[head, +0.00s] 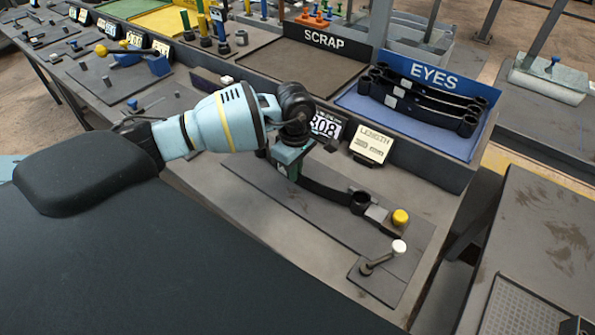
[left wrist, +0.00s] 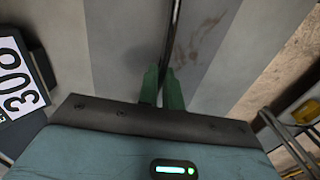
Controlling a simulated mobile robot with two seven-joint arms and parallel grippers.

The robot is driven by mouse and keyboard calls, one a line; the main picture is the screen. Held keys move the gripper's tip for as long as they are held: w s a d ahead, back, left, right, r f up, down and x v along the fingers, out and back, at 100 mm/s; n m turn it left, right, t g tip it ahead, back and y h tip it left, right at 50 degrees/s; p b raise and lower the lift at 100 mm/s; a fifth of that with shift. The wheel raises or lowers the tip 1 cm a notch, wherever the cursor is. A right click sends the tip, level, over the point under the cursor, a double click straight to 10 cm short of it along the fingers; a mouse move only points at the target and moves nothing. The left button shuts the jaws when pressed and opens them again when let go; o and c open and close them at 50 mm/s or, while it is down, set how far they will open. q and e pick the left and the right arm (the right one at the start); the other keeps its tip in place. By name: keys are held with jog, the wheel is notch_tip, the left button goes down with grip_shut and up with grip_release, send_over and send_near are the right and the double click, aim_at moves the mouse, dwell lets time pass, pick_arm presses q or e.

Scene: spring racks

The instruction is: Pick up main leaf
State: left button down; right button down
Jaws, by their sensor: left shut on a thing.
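The main leaf (head: 328,192), a dark, slightly curved bar with a rolled eye at its right end, is at the grey gauge plate beside the length display. In the left wrist view the leaf (left wrist: 175,32) shows edge-on as a thin dark strip running up from between the fingers. My left gripper (head: 291,173) is shut on the leaf from above, left of its eye; its green fingertips (left wrist: 163,72) also show in the left wrist view. The leaf's far left part is hidden behind the gripper. I cannot tell whether the leaf touches the plate. My right gripper is not in view.
The gauge plate (head: 325,222) carries a yellow knob (head: 400,216) and a white-knobbed lever (head: 397,248). Behind stand the length display (head: 371,145) and a 308 sign (head: 326,123). The blue EYES tray (head: 400,128) holds several leaves; the SCRAP tray (head: 300,62) looks empty.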

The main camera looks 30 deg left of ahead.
pick_arm(q)
jog(key=shift+r, duration=0.3)
notch_tip(320, 180, up, 10)
dwell(0.3)
jog(key=shift+f, duration=0.1)
